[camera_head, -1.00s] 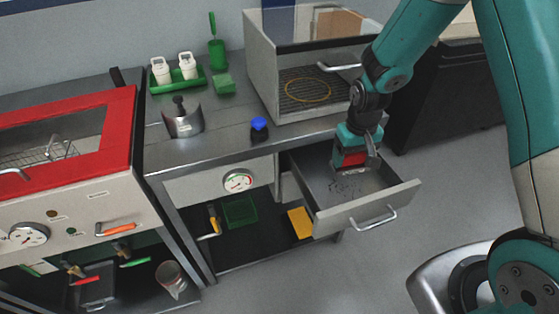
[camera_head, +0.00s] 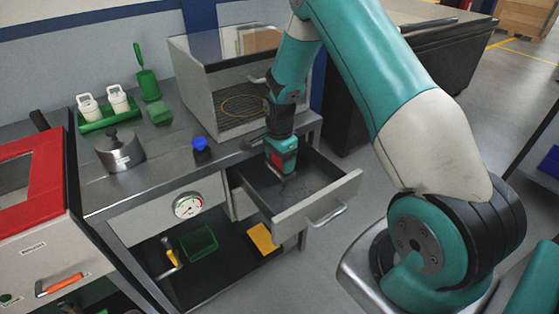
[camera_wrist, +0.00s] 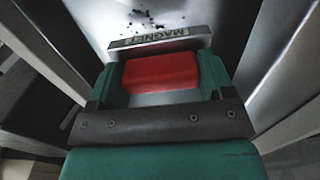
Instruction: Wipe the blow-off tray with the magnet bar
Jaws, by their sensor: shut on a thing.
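The blow-off tray appears to be the grey pulled-out drawer (camera_head: 322,202) under the bench. My gripper (camera_head: 284,157) is down inside it, towards the back. In the wrist view my gripper (camera_wrist: 161,76) is shut on the red handle of the magnet bar (camera_wrist: 160,72), with a finger on each side. The bar's metal strip, lettered MAGNET, lies ahead of the handle near the tray floor; I cannot tell whether it touches. Dark chips (camera_wrist: 147,17) lie on the tray floor beyond the strip. In the head view the bar (camera_head: 278,161) shows as a red patch.
Tray walls stand close around my gripper. Above on the bench are an open-fronted box (camera_head: 196,100), a blue-topped knob (camera_head: 200,145), a metal pot (camera_head: 120,152) and a green rack (camera_head: 108,120). A yellow item (camera_head: 262,238) lies on the shelf below.

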